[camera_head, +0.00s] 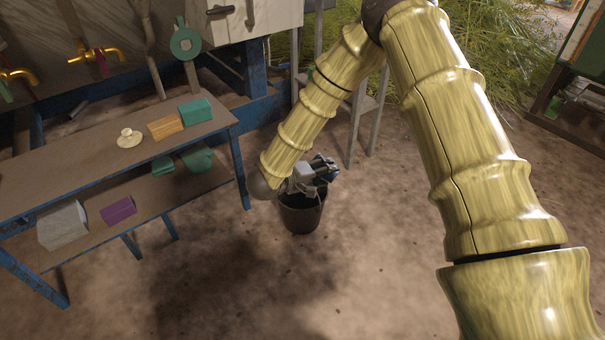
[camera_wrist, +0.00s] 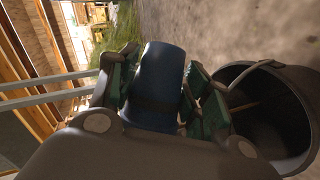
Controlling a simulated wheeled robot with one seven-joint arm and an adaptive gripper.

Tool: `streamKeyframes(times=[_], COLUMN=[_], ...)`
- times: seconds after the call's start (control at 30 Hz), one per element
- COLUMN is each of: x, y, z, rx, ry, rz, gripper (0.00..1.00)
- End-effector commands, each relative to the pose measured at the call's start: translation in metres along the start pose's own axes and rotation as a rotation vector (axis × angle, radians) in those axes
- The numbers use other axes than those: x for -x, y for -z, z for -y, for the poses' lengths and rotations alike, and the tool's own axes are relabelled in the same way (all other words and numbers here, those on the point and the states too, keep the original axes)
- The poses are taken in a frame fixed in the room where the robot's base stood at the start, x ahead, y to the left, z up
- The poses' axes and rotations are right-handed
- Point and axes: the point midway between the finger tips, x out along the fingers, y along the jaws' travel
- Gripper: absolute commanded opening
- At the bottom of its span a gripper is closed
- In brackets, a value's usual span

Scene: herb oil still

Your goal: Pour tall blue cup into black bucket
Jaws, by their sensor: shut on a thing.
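My gripper (camera_wrist: 160,98) is shut on the tall blue cup (camera_wrist: 160,72), with a finger pad on each side of it. The cup is dark blue, and its far end narrows slightly in the wrist view. In the head view, my gripper (camera_head: 309,178) is just above the black bucket (camera_head: 301,218), and only a small bit of dark blue shows there. The bucket stands on the ground with its mouth upward. In the wrist view, the bucket (camera_wrist: 262,118) lies right beside the gripper, with a thin handle. I cannot see inside the cup.
A blue-legged bench (camera_head: 60,175) to the left holds a green box (camera_head: 195,111), a wooden block (camera_head: 166,127) and a cream lidded item (camera_head: 129,138). Its lower shelf holds a purple box (camera_head: 118,210) and a white box (camera_head: 63,226). The ground in front of the bucket is clear.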

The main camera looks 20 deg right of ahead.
Motion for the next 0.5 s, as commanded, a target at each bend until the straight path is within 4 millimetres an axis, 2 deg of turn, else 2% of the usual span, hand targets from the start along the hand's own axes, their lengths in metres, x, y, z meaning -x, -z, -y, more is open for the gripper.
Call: streamKeyframes(times=[0.5], x=[0.0012], y=[0.0018], z=[-0.0018], rx=[0.049], ry=[-0.023], rz=[0.014], gripper=[0.18])
